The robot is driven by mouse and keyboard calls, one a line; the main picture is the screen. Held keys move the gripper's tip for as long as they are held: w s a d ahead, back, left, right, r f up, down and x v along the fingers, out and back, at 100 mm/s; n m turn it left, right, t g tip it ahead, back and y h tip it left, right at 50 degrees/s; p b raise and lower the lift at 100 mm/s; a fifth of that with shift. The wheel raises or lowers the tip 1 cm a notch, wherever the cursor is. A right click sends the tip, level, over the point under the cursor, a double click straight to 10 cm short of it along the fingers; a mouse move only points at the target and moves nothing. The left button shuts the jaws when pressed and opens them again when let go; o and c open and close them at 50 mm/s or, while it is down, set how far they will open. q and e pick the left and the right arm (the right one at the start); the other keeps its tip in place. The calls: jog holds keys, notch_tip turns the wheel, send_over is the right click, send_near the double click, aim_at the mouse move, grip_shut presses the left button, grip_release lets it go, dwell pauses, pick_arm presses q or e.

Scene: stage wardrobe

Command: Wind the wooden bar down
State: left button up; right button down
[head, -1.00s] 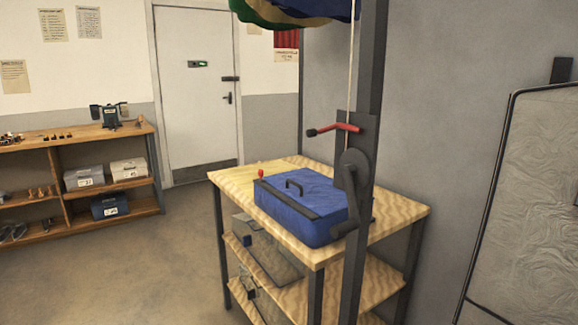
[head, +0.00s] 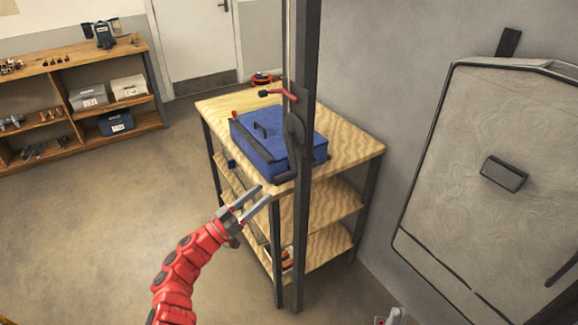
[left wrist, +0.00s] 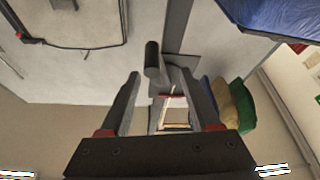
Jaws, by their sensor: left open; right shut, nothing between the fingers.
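A dark post (head: 303,220) carries a winch with a red lever (head: 278,93) and a dark crank (head: 294,130). The crank's arm hangs down, with its grip (head: 284,177) at the low end. My left gripper (head: 262,192) is open and empty, just below and left of the grip, apart from it. In the left wrist view the dark round grip (left wrist: 152,60) shows beyond the fingertips, roughly between them. My right gripper (head: 393,317) barely shows at the bottom edge. I cannot make out the wooden bar; coloured cloth (left wrist: 238,108) shows in the left wrist view.
A wooden shelf table (head: 350,150) stands behind the post, with a blue case (head: 270,145) on top. A grey panel (head: 460,160) is at the right. A low shelf unit (head: 75,70) stands at the back left. The floor at the left is clear.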

pick_arm(q)
jog(key=x, duration=1.1)
jog(key=shift+w+d, duration=0.1)
jog(key=shift+w, duration=0.05)
jog(key=shift+r, duration=0.15)
jog(key=c, duration=1)
jog(key=shift+r, duration=0.1)
